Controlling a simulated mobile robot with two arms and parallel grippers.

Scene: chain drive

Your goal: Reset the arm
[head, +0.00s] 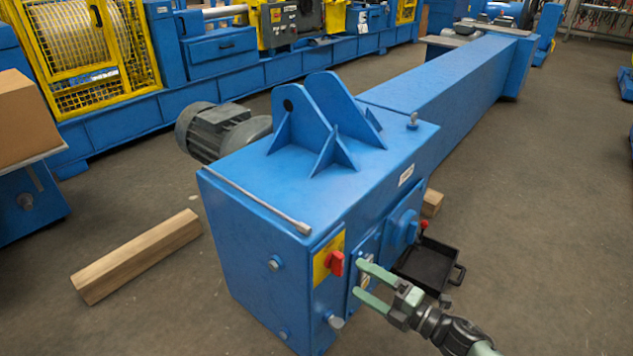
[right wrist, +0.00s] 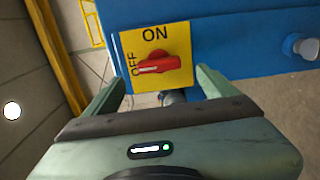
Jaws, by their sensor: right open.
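My right gripper (head: 361,280) is open and empty in front of the blue drive housing (head: 300,190), just right of and below the red rotary switch (head: 335,263). The switch sits on a yellow plate (head: 322,250) at the housing's corner. In the right wrist view the red switch (right wrist: 157,63) lies beyond and between the open fingers (right wrist: 160,84), with no finger on it. The plate reads ON at the top and OFF at the left, and the handle lies across toward OFF. My left gripper is not in view.
A grey rod (head: 255,205) lies on the housing top, beside two upright blue lugs (head: 335,105). A black tray (head: 428,265) is on the floor behind my right gripper. A wooden beam (head: 138,255) lies at left.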

